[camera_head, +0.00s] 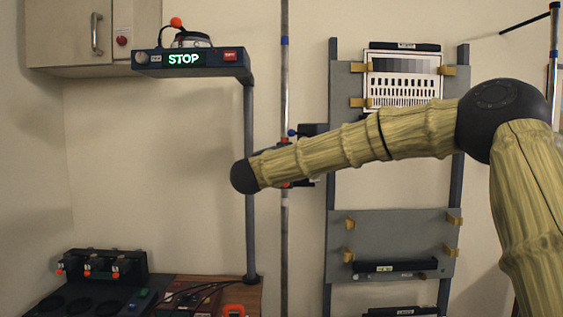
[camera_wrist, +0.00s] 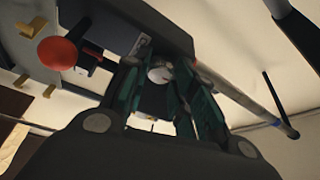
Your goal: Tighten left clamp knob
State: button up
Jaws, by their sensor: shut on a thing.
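In the wrist view my gripper (camera_wrist: 160,78) has its two dark green fingers either side of a small knob-like part with a pale round face (camera_wrist: 158,73), and is shut on it. I take this part for the left clamp knob, but the fingers cover most of it. It sits against a dark block (camera_wrist: 145,25). A red ball knob (camera_wrist: 57,53) stands apart to the left of the fingers. In the head view my arm hides my gripper and most of the clamp on the upright pole (camera_head: 285,80); a small blue knob (camera_head: 292,132) and a black block (camera_head: 313,129) show above it.
A rack (camera_head: 333,195) with a test chart (camera_head: 402,82) and yellow clips stands right of the pole. A lit STOP display (camera_head: 184,58) hangs at upper left on a dark post (camera_head: 249,120). A black device (camera_head: 105,262) sits at lower left. Bare wall lies between.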

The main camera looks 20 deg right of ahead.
jog(key=shift+m, duration=0.4)
jog(key=o, duration=1)
jog(key=shift+d, duration=0.1)
jog(key=shift+o, duration=0.2)
jog(key=shift+s, duration=0.1)
jog(key=v, duration=1.2)
jog(key=shift+r, duration=0.15)
